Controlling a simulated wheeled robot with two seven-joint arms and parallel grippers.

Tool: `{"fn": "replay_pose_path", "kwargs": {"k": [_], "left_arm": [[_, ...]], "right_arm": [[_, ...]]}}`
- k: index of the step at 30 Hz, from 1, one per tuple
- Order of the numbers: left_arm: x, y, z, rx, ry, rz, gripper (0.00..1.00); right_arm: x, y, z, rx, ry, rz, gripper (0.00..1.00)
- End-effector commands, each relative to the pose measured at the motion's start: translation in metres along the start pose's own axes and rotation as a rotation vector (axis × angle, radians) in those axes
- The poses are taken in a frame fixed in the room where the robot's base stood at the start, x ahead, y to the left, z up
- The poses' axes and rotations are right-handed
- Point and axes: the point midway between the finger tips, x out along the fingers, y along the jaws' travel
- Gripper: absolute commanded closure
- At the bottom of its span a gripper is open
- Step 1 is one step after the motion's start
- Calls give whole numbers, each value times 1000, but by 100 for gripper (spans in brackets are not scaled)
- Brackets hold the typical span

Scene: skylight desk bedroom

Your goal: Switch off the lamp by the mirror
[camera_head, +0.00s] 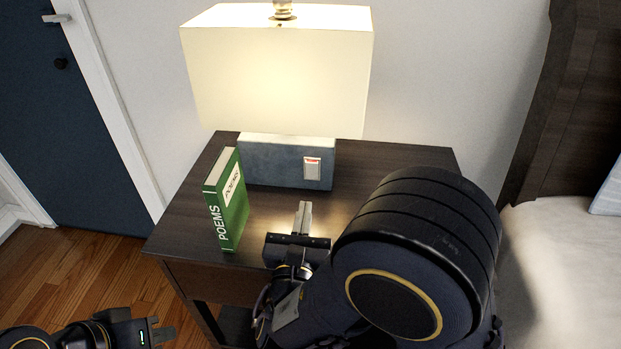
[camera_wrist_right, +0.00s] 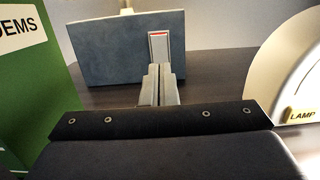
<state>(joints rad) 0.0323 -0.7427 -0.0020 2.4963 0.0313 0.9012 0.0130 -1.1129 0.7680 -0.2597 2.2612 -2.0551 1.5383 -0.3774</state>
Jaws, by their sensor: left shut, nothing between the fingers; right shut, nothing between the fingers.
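A lit lamp with a cream box shade (camera_head: 275,75) stands on the dark nightstand. Its blue-grey block base (camera_head: 270,165) carries a white rocker switch (camera_head: 312,168) with a red strip along its top edge. The switch also shows in the right wrist view (camera_wrist_right: 158,45), its lower part hidden by my fingers. My right gripper (camera_head: 304,208) is shut and empty above the nightstand, in front of the base, with its fingertips pointing toward the switch and apart from it in the head view. My left gripper (camera_head: 166,334) is shut and empty, low at the lower left. No mirror is in view.
A green book titled POEMS (camera_head: 228,200) stands upright on the nightstand (camera_head: 190,205), left of my right gripper. In the right wrist view, a pale round object (camera_wrist_right: 290,65) labelled LAMP is at the right. A bed (camera_head: 560,250) lies right of the nightstand.

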Motion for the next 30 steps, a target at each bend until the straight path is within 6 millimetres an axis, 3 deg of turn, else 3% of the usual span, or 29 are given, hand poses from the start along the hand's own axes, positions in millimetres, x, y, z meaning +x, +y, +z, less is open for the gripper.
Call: {"fn": "replay_pose_path", "kwargs": {"k": [6,12,18,30], "left_arm": [[6,-3,3,0,0,0,100],[10,-4,5,0,0,0,100],[11,-5,5,0,0,0,100],[7,-3,4,0,0,0,100]], "right_arm": [[48,-1,-2,1,0,-4,100],[80,-1,-1,0,-1,-2,100],[93,0,0,0,-1,0,100],[95,0,2,-1,9,0,100]]}}
